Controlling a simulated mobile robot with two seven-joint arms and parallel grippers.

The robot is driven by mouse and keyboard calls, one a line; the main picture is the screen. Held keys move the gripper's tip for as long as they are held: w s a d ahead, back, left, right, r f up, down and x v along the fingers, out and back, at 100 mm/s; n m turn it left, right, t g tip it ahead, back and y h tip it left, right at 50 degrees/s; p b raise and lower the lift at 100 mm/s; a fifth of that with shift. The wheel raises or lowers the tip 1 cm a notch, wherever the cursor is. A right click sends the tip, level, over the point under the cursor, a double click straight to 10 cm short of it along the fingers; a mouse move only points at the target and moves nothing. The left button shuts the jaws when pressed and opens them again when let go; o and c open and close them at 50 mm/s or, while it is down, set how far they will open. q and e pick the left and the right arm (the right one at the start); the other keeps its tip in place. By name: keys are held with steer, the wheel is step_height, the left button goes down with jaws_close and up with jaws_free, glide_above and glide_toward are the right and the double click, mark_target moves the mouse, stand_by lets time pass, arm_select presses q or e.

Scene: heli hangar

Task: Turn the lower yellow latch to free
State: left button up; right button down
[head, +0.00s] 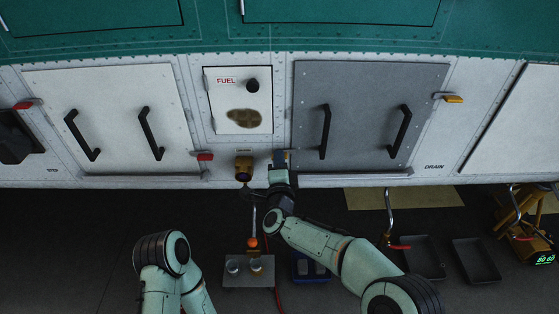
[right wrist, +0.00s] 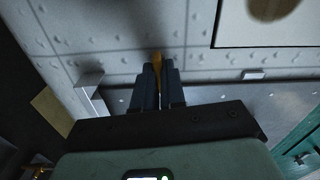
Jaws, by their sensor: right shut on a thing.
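The lower yellow latch (right wrist: 157,60) shows in the right wrist view as a thin orange-yellow piece between my fingertips, standing out from the white riveted skin. My right gripper (right wrist: 158,84) is shut on it. In the head view my right gripper (head: 280,158) is at the lower left corner of the grey panel (head: 365,115), and it hides most of the latch there. Another yellow latch (head: 452,98) sits at the upper right edge of the grey panel.
A brass fitting (head: 244,168) sits just left of my right gripper. The fuel door (head: 238,101) is above. A tray (head: 248,273) with cups and a blue crate (head: 310,266) are below.

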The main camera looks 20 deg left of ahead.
arm_select(q)
steer(key=shift+s+r+g+p, duration=0.15)
steer(key=shift+s+r+p, duration=0.2)
steer(key=shift+r+p, duration=0.5)
steer(key=shift+s+r+g+p, duration=0.15)
steer(key=shift+s+r+p, duration=0.15)
steer(key=shift+r+p, duration=0.55)
arm_select(e)
steer(key=shift+r+n, duration=0.1)
steer(key=shift+n, duration=8.1)
arm_select(q)
steer(key=shift+f, duration=0.15)
arm_select(e)
steer(key=c, duration=1.2)
jaws_free()
arm_select(q)
steer(key=shift+w+f+b, duration=0.15)
steer(key=shift+f+b, duration=0.15)
steer(key=shift+f, duration=0.1)
arm_select(e)
steer(key=v, duration=1.3)
steer(key=shift+s, duration=0.15)
